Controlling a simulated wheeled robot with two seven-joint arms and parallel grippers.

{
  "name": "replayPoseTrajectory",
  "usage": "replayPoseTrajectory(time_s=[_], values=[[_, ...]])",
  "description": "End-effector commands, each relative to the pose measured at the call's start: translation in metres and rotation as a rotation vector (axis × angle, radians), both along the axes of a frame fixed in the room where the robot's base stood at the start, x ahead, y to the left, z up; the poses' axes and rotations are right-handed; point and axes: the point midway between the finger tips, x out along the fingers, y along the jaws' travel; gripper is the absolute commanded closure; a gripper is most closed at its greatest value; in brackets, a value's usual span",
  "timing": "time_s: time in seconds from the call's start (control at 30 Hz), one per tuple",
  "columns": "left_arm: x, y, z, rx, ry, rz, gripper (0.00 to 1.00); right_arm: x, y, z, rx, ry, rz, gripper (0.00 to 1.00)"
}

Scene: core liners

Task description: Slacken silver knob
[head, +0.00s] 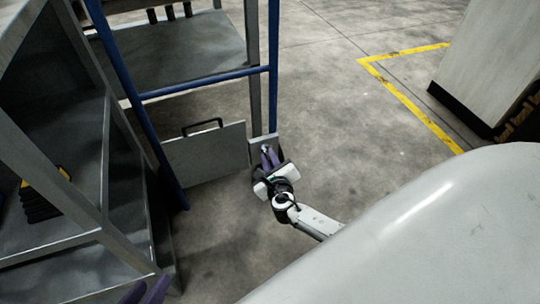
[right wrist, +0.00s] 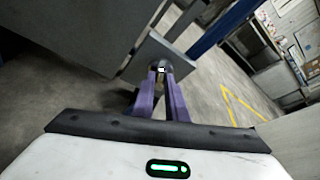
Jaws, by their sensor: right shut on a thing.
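The silver knob (head: 266,148) sits on a small grey plate (head: 257,143) at the foot of a rack post. In the right wrist view the knob (right wrist: 163,68) shows as a small bright and dark shape between the fingertips, mostly hidden. My right gripper (head: 268,156) has its purple fingers around the knob and is shut on it; the fingers also show in the right wrist view (right wrist: 163,75). My left gripper (head: 146,291) shows only as purple fingers at the bottom left edge, away from the knob; its opening is unclear.
A grey panel with a dark handle (head: 204,151) stands left of the knob. A blue-framed rack (head: 205,83) rises above, and a grey shelf unit (head: 70,225) fills the left. Open concrete floor with yellow tape (head: 405,97) lies to the right.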

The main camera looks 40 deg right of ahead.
Motion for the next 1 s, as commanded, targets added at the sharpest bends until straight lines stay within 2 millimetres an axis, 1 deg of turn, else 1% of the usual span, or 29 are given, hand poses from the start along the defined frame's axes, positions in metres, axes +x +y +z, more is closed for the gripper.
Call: replayPoseTrajectory(time_s=[0.2, 0.4, 0.97, 1.0], values=[[-0.0009, 0.0012, -0.0029, 0.012, 0.01, -0.001, 0.69, -0.001, 0.0, -0.0019, -0.121, 0.033, -0.004, 1.0], [-0.0007, 0.0017, -0.0026, 0.015, 0.009, -0.001, 0.69, -0.0008, 0.0003, -0.0024, -0.181, 0.047, -0.004, 1.0], [-0.0005, 0.0022, -0.0034, 0.015, 0.01, 0.001, 0.69, -0.0017, -0.0003, -0.0038, -0.203, 0.054, -0.007, 1.0], [-0.0005, 0.0022, -0.0034, 0.015, 0.01, 0.001, 0.69, -0.0018, -0.0004, -0.0037, -0.203, 0.054, -0.007, 0.81]])
